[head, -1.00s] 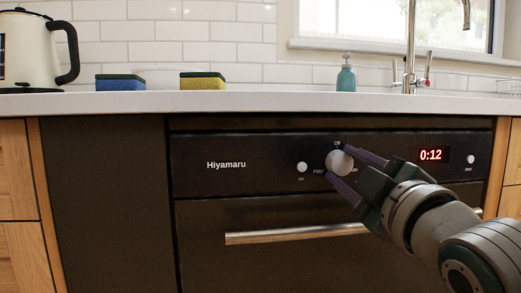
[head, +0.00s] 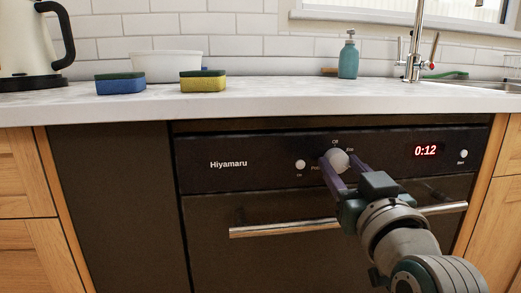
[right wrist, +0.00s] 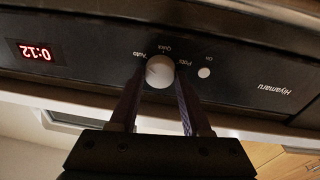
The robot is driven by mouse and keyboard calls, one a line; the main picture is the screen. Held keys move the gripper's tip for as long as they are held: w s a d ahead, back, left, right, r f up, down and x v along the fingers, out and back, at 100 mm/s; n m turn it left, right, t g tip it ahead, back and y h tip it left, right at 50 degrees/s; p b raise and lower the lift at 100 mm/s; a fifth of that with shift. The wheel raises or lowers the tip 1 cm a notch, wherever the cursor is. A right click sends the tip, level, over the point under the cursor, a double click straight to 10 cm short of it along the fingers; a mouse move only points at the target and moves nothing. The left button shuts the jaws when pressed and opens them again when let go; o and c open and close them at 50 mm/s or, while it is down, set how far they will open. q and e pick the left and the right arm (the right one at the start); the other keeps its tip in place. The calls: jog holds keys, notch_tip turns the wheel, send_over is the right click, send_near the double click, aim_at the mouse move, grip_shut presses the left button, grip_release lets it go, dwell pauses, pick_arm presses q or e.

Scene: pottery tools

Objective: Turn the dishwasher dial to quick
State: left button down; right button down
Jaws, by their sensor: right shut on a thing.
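The round white dial (head: 339,158) sits on the black control panel of the dishwasher (head: 270,165). It also shows in the right wrist view (right wrist: 160,71), which sees the panel upside down. There the labels Auto, Quick and Pots stand around the dial; a faint line shows on its face, but I cannot tell which label it points at. My right gripper (head: 340,166) is shut on the dial, one finger on its left and one on its right. My left gripper is not in view.
A white On button (head: 300,164) sits left of the dial. A red 0:12 display (head: 425,150) and a Start button (head: 463,154) lie to the right. The metal door handle (head: 285,228) runs below. The counter (head: 260,105) overhangs the panel and holds sponges and a soap bottle (head: 348,55).

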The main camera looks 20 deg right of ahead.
jog(key=m+p, duration=0.2)
jog(key=m, duration=0.1)
jog(key=m+g+p, duration=0.1)
jog(key=m, duration=0.3)
jog(key=shift+r+h+p, duration=0.1)
jog(key=shift+h+p, duration=0.3)
jog(key=m+p, duration=0.1)
jog(key=m, duration=0.2)
jog(key=shift+m+p, duration=0.3)
jog(key=shift+m, duration=0.8)
jog(key=shift+p, duration=0.3)
jog(key=shift+c, duration=1.8)
grip_release()
